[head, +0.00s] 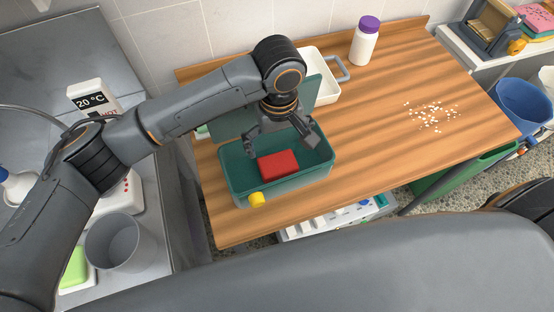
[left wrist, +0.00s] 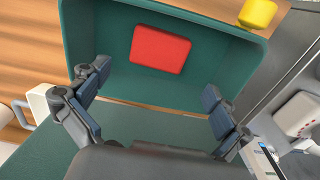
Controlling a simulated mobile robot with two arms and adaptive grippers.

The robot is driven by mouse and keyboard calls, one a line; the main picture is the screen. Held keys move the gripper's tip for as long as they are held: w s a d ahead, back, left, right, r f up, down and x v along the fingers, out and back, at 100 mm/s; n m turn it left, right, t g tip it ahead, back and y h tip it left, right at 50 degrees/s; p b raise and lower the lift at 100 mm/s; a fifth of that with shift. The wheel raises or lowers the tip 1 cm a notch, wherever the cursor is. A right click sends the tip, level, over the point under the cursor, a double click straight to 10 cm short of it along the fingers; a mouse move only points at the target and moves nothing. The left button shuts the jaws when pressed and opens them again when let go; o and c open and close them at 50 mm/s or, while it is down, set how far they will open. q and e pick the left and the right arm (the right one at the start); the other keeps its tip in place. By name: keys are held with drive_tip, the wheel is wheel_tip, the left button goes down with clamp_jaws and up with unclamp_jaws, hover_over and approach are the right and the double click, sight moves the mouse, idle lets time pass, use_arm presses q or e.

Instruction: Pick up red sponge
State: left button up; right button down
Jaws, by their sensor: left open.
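The red sponge (head: 278,165) lies inside a green open box (head: 240,191) on the wooden table. The sponge also shows in the left wrist view (left wrist: 160,50), on the box floor beyond the fingertips. My left gripper (head: 284,140) is over the box, above and behind the sponge. In the left wrist view its two fingers (left wrist: 158,84) are spread wide with nothing between them. The fingers appear apart from the sponge. The box's green lid stands up at the back, partly hidden by my left arm. My right gripper is not in view.
A yellow latch (head: 257,199) is on the box's front. A white tray (head: 325,92) and a purple-capped bottle (head: 364,45) stand behind. White crumbs (head: 432,115) lie at right. The table (head: 390,150) is clear right of the box. A grey cup (head: 113,243) stands at left.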

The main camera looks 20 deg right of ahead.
sight(278, 162)
use_arm(q)
wheel_tip(278, 162, down, 2)
drive_tip(key=shift+f, duration=0.25)
drive_tip(key=shift+w+f, duration=0.15)
drive_tip(key=shift+f, duration=0.5)
wheel_tip(278, 162, down, 4)
drive_tip(key=shift+f+p, duration=0.25)
drive_tip(key=shift+p, duration=0.2)
drive_tip(key=shift+f, duration=0.25)
drive_tip(key=c, duration=0.7)
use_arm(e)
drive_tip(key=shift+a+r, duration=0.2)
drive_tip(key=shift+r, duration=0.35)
